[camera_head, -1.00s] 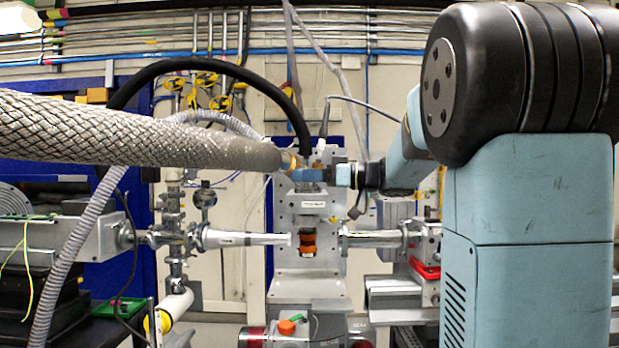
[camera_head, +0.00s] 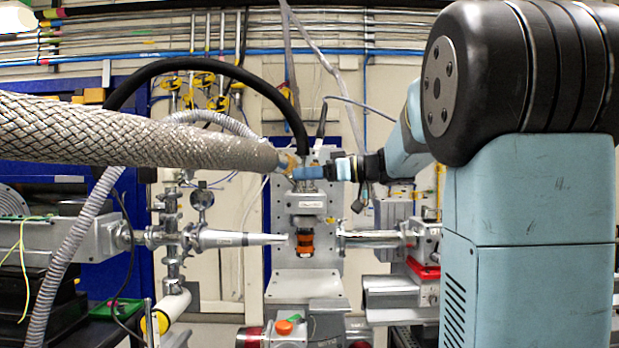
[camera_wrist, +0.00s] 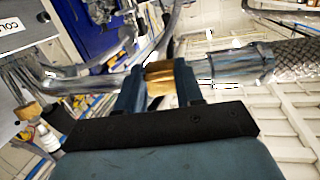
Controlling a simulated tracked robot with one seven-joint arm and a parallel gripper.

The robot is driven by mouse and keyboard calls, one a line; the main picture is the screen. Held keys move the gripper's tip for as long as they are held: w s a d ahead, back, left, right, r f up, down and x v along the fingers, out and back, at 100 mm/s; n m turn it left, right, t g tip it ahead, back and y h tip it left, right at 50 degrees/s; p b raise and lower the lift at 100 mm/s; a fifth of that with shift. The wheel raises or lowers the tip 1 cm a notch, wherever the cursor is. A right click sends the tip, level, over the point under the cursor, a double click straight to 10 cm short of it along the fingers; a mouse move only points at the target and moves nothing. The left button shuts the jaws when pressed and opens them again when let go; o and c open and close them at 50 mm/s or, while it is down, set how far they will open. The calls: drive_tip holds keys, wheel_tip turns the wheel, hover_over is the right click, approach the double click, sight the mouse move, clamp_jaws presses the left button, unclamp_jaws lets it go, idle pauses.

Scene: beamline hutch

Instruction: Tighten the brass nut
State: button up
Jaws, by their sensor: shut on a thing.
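The brass nut (camera_wrist: 160,78) sits between the two blue fingers of my gripper (camera_wrist: 158,88) in the wrist view. The fingers are shut on it, one on each side. A silver collar (camera_wrist: 238,64) at the end of the braided hose lies just right of the nut, and a metal tube runs off to its left. In the head view, my gripper (camera_head: 303,173) is small, at the hose's end above the grey upright block. There the nut (camera_head: 288,160) is a small brass patch, partly hidden by the gripper. The threads cannot be seen.
The thick braided hose (camera_head: 140,133) crosses from the left edge to the nut. A black hose (camera_head: 215,64) arches over it. A grey upright block (camera_head: 308,263) stands below my gripper, with metal beam pipes (camera_head: 235,239) on either side. A corrugated grey hose (camera_head: 75,245) hangs at left.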

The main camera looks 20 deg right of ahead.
drive_tip(key=r+g+h, duration=0.1)
drive_tip(key=g+h, duration=0.1)
drive_tip(key=h, duration=0.1)
drive_tip(key=r+g+h, duration=0.2)
drive_tip(key=h, duration=0.1)
drive_tip(key=r+g+h, duration=0.2)
drive_tip(key=h, duration=0.1)
drive_tip(key=shift+w+a+r+n, duration=0.1)
drive_tip(key=shift+w+a+n, duration=0.2)
drive_tip(key=shift+a, duration=0.05)
drive_tip(key=shift+w+a+r+g+h, duration=0.1)
drive_tip(key=shift+a+r+g+h, duration=0.1)
drive_tip(key=shift+g+h, duration=0.35)
drive_tip(key=shift+w+a+r+g+h, duration=0.1)
drive_tip(key=shift+r+g+h, duration=0.2)
drive_tip(key=shift+h, duration=0.35)
drive_tip(key=o, duration=1)
drive_tip(key=shift+o, duration=0.2)
drive_tip(key=shift+w+f, duration=0.1)
